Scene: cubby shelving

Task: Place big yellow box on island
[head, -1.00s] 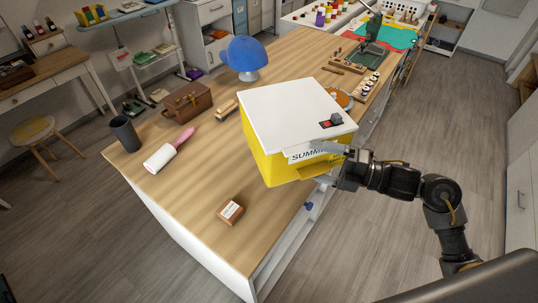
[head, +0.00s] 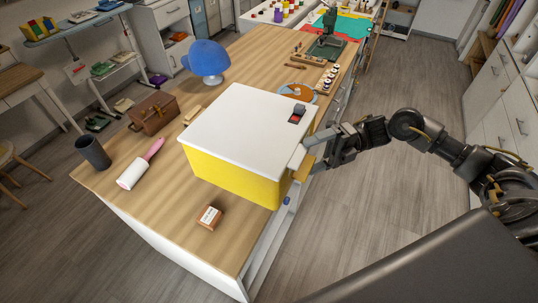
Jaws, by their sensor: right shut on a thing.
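The big yellow box (head: 235,178) has a white lid with a small dark and red part at its far right corner. My right gripper (head: 306,158) is shut on the box's right side, near the island's right edge. Its fingertips are partly hidden by the box. My left gripper is not in view.
A small brown box (head: 209,217) lies close in front of the yellow box. A lint roller (head: 132,173), dark cup (head: 93,152) and brown case (head: 154,113) are to the left.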

